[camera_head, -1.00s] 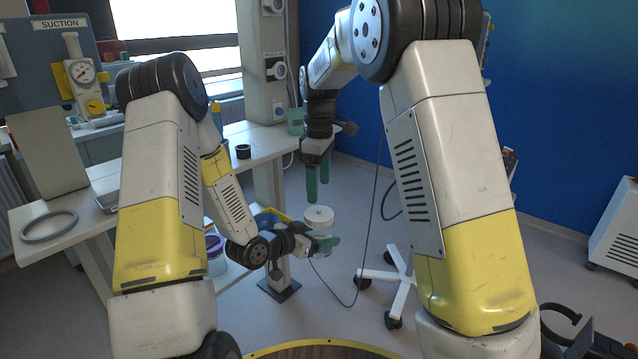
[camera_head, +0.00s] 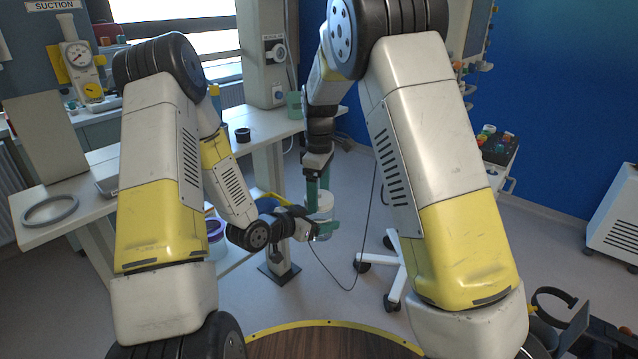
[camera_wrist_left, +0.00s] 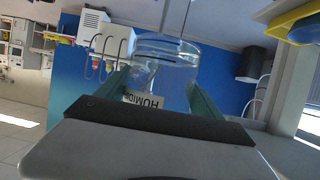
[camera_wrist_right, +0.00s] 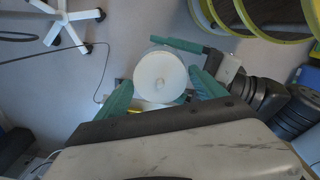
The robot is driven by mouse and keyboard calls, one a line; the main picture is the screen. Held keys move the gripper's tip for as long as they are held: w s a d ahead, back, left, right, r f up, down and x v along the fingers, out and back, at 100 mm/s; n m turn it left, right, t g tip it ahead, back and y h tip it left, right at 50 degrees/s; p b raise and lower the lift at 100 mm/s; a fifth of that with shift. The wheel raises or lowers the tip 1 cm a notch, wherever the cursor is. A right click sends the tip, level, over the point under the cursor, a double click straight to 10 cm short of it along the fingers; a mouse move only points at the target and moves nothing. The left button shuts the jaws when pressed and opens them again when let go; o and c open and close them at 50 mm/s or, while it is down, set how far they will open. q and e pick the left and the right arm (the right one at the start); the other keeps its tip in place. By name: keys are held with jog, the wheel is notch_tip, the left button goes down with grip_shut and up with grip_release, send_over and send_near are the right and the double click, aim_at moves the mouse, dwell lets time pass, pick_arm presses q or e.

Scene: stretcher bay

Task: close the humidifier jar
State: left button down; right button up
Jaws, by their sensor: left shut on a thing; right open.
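The clear humidifier jar (camera_wrist_left: 160,70) is gripped between the green fingers of my left gripper (camera_wrist_left: 153,84); its label shows upside down in the left wrist view. In the head view my left gripper (camera_head: 318,231) holds the jar low, in front of the bench. The round white lid (camera_wrist_right: 161,77) is at the top of the jar, seen from above in the right wrist view. My right gripper (camera_wrist_right: 161,88) is open, pointing down, with one finger on each side of the lid. I cannot tell how tightly the lid is seated.
A white bench (camera_head: 85,207) with a grey ring (camera_head: 50,210) and a small dark cup (camera_head: 242,135) stands at the left. A white wheeled stand base (camera_head: 393,270) is on the floor behind the grippers, with a thin cable hanging nearby.

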jog(key=shift+f, duration=0.15)
jog(key=c, duration=1.3)
jog(key=shift+o, duration=0.2)
jog(key=m, duration=1.4)
jog(key=shift+m, duration=0.4)
jog(key=o, duration=1.5)
jog(key=shift+o, duration=0.2)
jog(key=shift+r, duration=2.25)
